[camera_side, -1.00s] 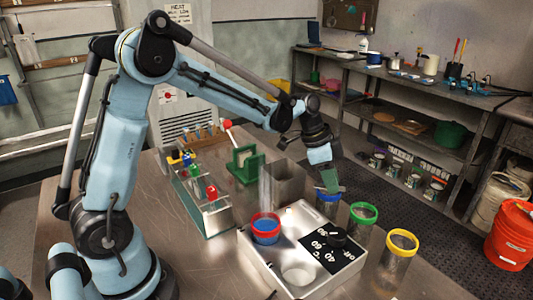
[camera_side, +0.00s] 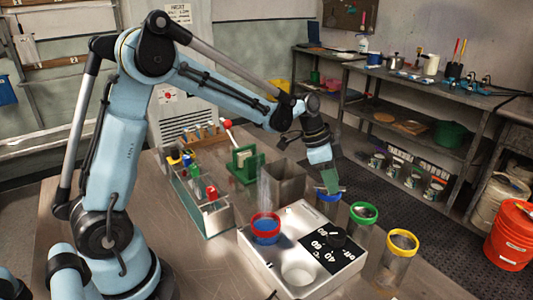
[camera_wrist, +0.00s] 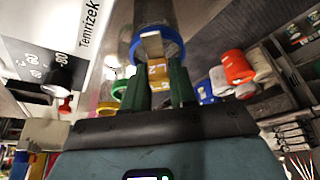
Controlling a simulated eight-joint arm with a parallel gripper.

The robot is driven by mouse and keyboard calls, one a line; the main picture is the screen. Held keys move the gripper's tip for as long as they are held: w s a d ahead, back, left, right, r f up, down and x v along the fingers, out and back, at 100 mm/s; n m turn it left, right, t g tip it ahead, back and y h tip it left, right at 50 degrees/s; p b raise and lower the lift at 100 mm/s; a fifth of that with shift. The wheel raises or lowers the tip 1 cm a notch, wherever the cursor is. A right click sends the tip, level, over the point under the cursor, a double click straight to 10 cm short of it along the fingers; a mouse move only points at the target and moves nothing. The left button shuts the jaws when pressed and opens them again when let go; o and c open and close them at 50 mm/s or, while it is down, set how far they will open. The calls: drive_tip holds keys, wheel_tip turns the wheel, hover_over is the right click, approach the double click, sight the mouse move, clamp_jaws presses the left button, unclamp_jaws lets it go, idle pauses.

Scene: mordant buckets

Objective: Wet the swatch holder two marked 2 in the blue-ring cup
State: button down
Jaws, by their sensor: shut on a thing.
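The yellow swatch holder (camera_wrist: 150,71), with a 2 on it, is between the green fingers of my gripper (camera_wrist: 160,85) in the wrist view. My gripper is shut on it. The blue-ring cup (camera_wrist: 176,50) is straight beyond the fingertips, and the holder's pale end overlaps its mouth. In the side view, my gripper (camera_side: 330,181) points down right over the blue-ring cup (camera_side: 327,205). The holder is hidden there by the fingers and the cup, so how deep its swatch sits cannot be told.
The green-ring cup (camera_side: 363,213) and yellow-ring cup (camera_side: 402,242) stand to the right. The red-ring cup (camera_side: 265,228) sits on the white heater (camera_side: 277,275) with a dial. A rack (camera_side: 218,222) with coloured holders is left, near a green stand (camera_side: 243,167) and a grey bin (camera_side: 288,184).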

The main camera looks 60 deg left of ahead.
idle(1.9)
drive_tip(key=shift+r, duration=3.45)
drive_tip(key=shift+r, duration=1.5)
